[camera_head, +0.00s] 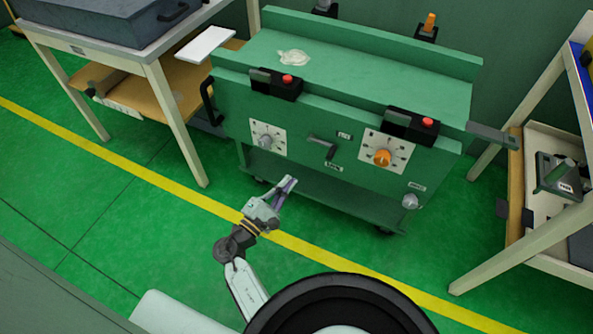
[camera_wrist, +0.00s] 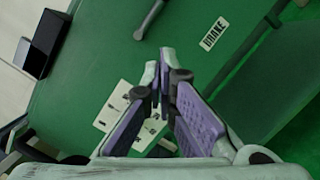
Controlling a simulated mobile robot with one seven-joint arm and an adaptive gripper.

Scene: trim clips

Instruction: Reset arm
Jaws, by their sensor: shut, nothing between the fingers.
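My gripper (camera_head: 288,184) is in front of the green cabinet (camera_head: 340,135), low and left of the cabinet's middle, over the floor. Its fingertips are together and hold nothing. In the wrist view my gripper (camera_wrist: 168,62) also shows shut, with purple pads on the fingers. Behind the fingers are part of the dial plate (camera_wrist: 112,108) and the end of a grey lever (camera_wrist: 146,22). My gripper looks apart from the cabinet front, though the exact gap is hard to tell.
The cabinet front has a grey lever (camera_head: 323,144), an orange knob (camera_head: 382,157), a grey knob (camera_head: 264,141) and two red buttons. A table (camera_head: 150,70) stands at the left and a shelf unit (camera_head: 520,245) at the right. The green floor (camera_head: 110,220) between is clear.

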